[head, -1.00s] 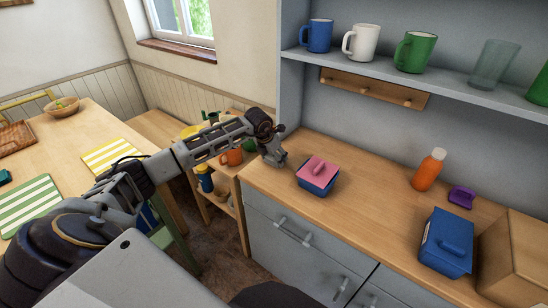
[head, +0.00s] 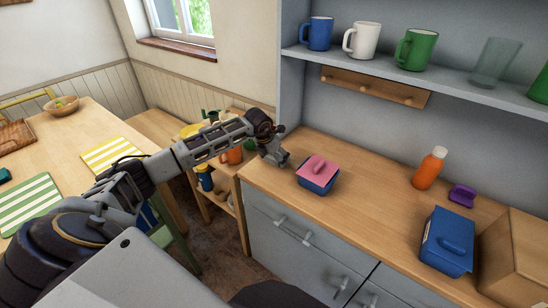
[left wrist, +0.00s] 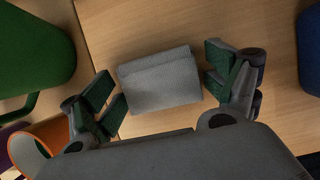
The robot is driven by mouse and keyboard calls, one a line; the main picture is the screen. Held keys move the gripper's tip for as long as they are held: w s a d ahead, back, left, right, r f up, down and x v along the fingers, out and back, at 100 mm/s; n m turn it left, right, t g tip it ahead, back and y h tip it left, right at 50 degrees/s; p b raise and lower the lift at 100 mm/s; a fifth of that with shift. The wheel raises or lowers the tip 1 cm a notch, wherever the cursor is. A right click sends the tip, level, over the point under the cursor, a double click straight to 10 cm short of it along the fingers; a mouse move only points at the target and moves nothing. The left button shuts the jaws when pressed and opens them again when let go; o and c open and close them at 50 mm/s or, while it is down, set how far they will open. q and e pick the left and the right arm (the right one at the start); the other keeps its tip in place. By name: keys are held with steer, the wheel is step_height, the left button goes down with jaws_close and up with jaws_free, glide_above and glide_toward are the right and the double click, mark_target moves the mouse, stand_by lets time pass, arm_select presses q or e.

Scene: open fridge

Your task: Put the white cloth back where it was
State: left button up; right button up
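The cloth (left wrist: 160,80) shows in the left wrist view as a folded, light grey-white bundle lying on a wooden surface. My left gripper (left wrist: 163,93) is open, with one finger on each side of the cloth. A narrow gap shows by the right finger; whether the left finger touches the cloth I cannot tell. In the head view my left gripper (head: 279,161) is low over the left end of the wooden counter (head: 360,205), and the cloth is hidden there. My right gripper is not in view.
A blue box with a pink lid (head: 318,174) stands just right of my left gripper. Farther right are an orange bottle (head: 429,169), a purple item (head: 462,195) and a blue container (head: 447,243). A green object (left wrist: 35,45) and an orange mug (left wrist: 42,145) are left in the wrist view.

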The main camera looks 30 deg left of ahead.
arm_select(q)
steer(key=shift+r, duration=0.15)
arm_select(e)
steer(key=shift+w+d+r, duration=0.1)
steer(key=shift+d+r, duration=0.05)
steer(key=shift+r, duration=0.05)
arm_select(q)
steer(key=shift+r+p, duration=0.3)
steer(key=shift+p, duration=0.2)
steer(key=shift+s+r+p, duration=0.15)
steer(key=shift+r+p, duration=0.25)
steer(key=shift+r, duration=0.25)
steer(key=shift+s+r, duration=0.1)
steer(key=shift+r, duration=0.25)
steer(key=p+v, duration=0.1)
steer(key=v, duration=0.1)
steer(key=a+p+v, duration=0.1)
steer(key=v, duration=0.1)
steer(key=shift+s+r, duration=0.1)
steer(key=shift+s, duration=0.15)
steer(key=p+v, duration=0.3)
steer(key=v, duration=0.4)
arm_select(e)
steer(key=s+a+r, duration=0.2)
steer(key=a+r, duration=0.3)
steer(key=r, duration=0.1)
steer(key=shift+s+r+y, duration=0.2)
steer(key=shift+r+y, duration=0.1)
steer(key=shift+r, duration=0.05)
